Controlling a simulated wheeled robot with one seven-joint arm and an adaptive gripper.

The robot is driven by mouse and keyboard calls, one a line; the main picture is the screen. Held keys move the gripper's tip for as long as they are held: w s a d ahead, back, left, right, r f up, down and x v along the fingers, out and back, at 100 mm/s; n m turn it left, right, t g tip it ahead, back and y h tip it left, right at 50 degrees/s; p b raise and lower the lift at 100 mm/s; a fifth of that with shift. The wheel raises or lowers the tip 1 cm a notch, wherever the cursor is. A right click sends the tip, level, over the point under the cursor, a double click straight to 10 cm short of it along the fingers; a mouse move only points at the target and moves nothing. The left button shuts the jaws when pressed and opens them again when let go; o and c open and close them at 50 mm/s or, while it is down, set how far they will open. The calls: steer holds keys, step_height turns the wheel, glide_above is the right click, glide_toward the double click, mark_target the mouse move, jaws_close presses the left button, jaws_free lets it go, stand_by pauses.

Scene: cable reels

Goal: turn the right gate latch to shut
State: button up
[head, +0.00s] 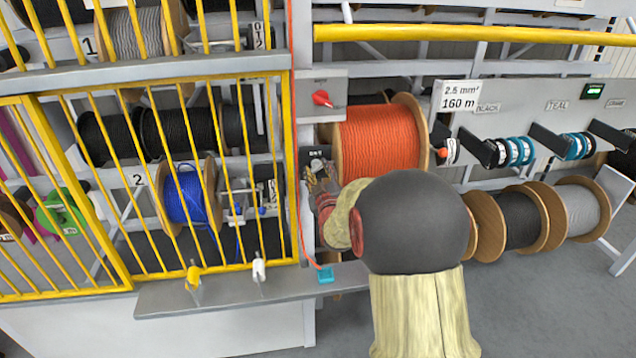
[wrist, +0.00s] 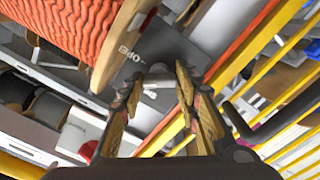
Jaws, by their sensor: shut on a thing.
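The right gate latch is a small grey knob (wrist: 156,82) on a dark plate (head: 313,157) fixed to the grey post beside the yellow gate. The plate carries white lettering; part of it reads "OPE" in the wrist view (wrist: 145,45). My gripper (head: 322,180) is at the plate in the head view. In the wrist view my gripper (wrist: 158,84) has its fingertips on either side of the knob, shut on it. The fingers cover much of the knob, so its exact turn is hard to tell.
The yellow barred gate (head: 292,200) stands left of the post. A red knob (head: 322,98) on a grey box is just above. An orange cable reel (head: 378,140) sits close on the right. A ledge (head: 225,287) with yellow and white fittings lies below.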

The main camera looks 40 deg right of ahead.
steer(key=n+b, duration=1)
steer(key=b, duration=0.1)
steer(key=shift+f+b, duration=0.1)
steer(key=shift+b, duration=0.25)
steer(key=shift+n, duration=0.3)
steer(key=o, duration=1.2)
steer(key=shift+c, duration=0.2)
steer(key=v, duration=1.2)
steer(key=shift+w, duration=0.1)
